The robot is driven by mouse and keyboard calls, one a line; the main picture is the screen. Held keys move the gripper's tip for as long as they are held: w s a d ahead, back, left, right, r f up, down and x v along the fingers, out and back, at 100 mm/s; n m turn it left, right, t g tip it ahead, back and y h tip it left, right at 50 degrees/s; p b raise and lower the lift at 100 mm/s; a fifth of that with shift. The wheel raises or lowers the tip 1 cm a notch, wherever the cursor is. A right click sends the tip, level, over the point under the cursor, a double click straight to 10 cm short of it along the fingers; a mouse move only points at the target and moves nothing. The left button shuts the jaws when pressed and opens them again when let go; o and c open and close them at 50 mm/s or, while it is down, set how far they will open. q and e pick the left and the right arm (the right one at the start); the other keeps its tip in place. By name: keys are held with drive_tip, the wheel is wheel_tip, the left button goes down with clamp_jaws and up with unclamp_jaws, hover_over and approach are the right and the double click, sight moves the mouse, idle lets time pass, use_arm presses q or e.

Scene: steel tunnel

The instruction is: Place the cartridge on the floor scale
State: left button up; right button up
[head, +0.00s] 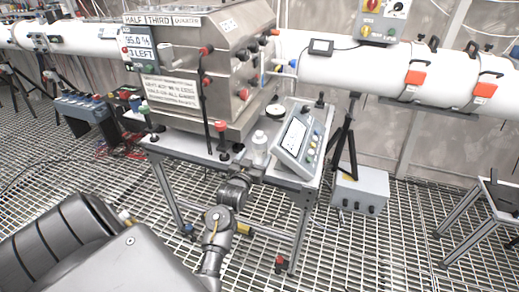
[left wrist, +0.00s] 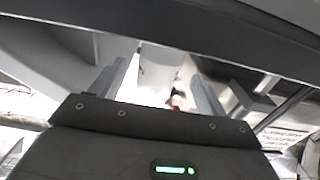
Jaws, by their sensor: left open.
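A white bottle-like piece (head: 260,149), possibly the cartridge, stands on the steel table (head: 213,158) beside the tilted control panel. My left gripper (head: 254,168) is at the table's front edge, just in front of this white piece. In the left wrist view the two fingers of my left gripper (left wrist: 158,88) are apart. A pale cylindrical thing (left wrist: 160,65) shows between and beyond them; I cannot tell whether they touch it. I cannot pick out the floor scale with certainty. My right gripper is not in view.
The sloped control panel (head: 297,138) stands right of the white piece, and a large steel box (head: 208,75) rises behind. A grey box with knobs (head: 360,190) sits on the grating right of the table. Open grating (head: 385,250) lies at the front right.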

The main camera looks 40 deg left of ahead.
sight(257, 153)
use_arm(q)
drive_tip(key=x, duration=0.4)
drive_tip(key=shift+r+p, duration=0.2)
drive_tip(key=shift+p, duration=0.1)
drive_tip(key=shift+w, duration=0.3)
drive_tip(key=c, duration=1.2)
clamp_jaws()
drive_tip(key=shift+r, duration=0.1)
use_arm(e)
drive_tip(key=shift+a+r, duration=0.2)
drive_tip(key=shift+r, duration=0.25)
